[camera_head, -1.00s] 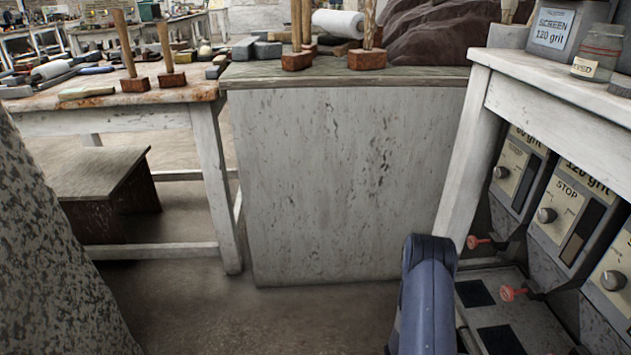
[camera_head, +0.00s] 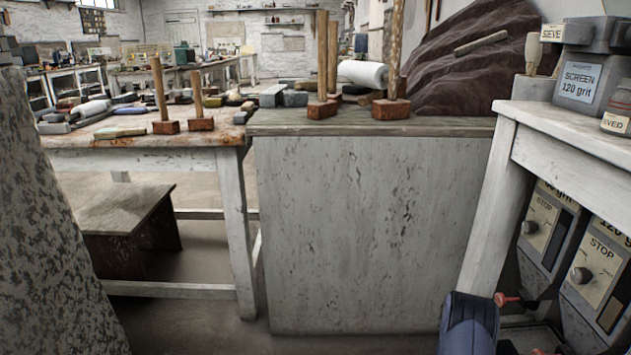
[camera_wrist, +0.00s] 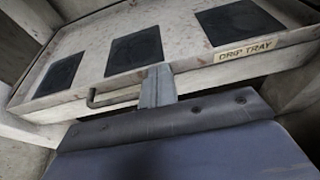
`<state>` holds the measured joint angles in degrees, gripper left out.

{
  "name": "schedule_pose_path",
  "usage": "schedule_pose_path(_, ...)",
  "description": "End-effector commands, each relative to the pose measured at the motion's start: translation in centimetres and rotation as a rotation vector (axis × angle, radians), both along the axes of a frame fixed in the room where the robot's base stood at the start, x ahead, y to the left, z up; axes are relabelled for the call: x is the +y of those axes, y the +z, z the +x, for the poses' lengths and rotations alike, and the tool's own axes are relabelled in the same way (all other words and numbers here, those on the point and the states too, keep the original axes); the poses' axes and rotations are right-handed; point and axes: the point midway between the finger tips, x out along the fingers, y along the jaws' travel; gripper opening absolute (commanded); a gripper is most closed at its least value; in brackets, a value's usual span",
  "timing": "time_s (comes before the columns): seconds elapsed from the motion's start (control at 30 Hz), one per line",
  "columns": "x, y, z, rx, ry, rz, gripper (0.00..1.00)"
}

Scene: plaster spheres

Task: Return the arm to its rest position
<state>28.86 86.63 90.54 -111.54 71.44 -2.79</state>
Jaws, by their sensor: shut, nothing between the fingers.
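My arm's blue-grey link (camera_head: 469,324) shows at the bottom edge of the head view, in front of the right-hand bench. The rest of the arm is out of that view. In the wrist view my gripper (camera_wrist: 158,72) is shut, its narrow grey fingers together with nothing between them. Beyond the fingertips is a pale drip tray (camera_wrist: 185,80) with dark square patches, a label and a bar handle (camera_wrist: 112,97). The fingers overlap the tray's front edge in the picture; I cannot tell whether they touch it.
A speckled cabinet (camera_head: 375,230) stands ahead, mallets on top. A low stool (camera_head: 125,215) stands under the left table. A mottled grey mass (camera_head: 50,230) fills the left edge.

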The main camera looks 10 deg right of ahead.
Motion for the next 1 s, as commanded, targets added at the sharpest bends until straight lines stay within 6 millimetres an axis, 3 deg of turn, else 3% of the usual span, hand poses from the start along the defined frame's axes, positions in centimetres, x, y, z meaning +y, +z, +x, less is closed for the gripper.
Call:
schedule_pose_path(0.2, 3.1, 0.6, 1.3, 0.001, 0.003, 0.002, 0.0)
schedule_pose_path(0.77, 11.3, 3.2, 2.2, 0.001, 0.003, 0.0, 0.0)
schedule_pose_path(1.0, 7.8, 1.7, 1.6, 0.0, -0.008, 0.001, 0.0)
